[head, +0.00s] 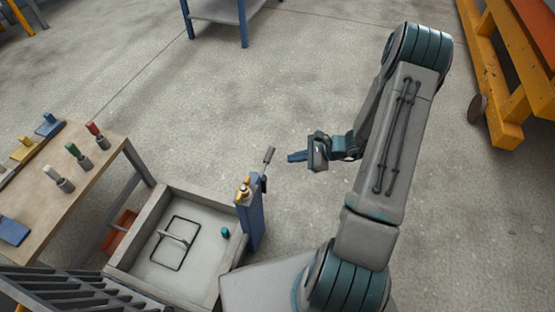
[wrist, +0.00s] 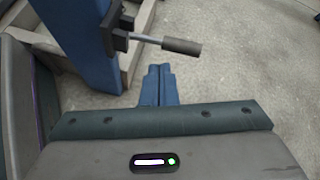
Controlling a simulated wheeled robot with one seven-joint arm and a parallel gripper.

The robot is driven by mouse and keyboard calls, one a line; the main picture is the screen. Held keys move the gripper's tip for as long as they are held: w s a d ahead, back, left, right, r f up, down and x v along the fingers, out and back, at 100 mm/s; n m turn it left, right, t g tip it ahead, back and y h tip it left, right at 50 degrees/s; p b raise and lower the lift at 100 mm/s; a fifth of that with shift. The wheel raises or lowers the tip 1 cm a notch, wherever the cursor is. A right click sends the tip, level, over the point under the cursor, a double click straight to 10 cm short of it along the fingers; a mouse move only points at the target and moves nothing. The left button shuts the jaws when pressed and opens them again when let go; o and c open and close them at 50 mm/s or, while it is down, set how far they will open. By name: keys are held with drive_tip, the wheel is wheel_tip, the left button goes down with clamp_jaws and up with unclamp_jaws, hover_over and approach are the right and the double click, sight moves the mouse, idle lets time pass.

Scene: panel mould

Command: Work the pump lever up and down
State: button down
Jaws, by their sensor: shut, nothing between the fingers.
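The pump lever (head: 268,156) sticks up at a tilt from the side of a narrow blue pump post (head: 250,218).
A grey mould box (head: 130,258) with a wire frame inside stands left of the pump post. A wooden table (head: 95,178) with several coloured-handled tools is at the left. A yellow-orange frame (head: 502,125) stands at the upper right.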

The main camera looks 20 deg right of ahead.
sight(270, 155)
wheel_tip(270, 155, down, 5)
drive_tip(key=d+m+t, duration=0.2)
drive_tip(key=d+m, duration=0.1)
drive_tip(key=m, duration=0.1)
drive_tip(key=d+f+b+x, duration=0.1)
drive_tip(key=b+x, duration=0.3)
drive_tip(key=x, duration=0.7)
drive_tip(key=shift+h, duration=0.4)
drive_tip(key=shift+w+a+r+b, duration=0.1)
drive_tip(key=shift+r+b, duration=0.15)
drive_tip(key=shift+r, duration=0.75)
drive_tip(key=shift+w+a+r+b, duration=0.1)
drive_tip(key=shift+r+b, duration=0.1)
drive_tip(key=shift+r, duration=0.8)
drive_tip(key=r, duration=0.1)
drive_tip(key=r+p, duration=0.2)
drive_tip(key=r, duration=0.1)
drive_tip(key=shift+s+a+r, duration=0.1)
drive_tip(key=shift+s+a, duration=0.15)
drive_tip(key=shift+s, duration=0.1)
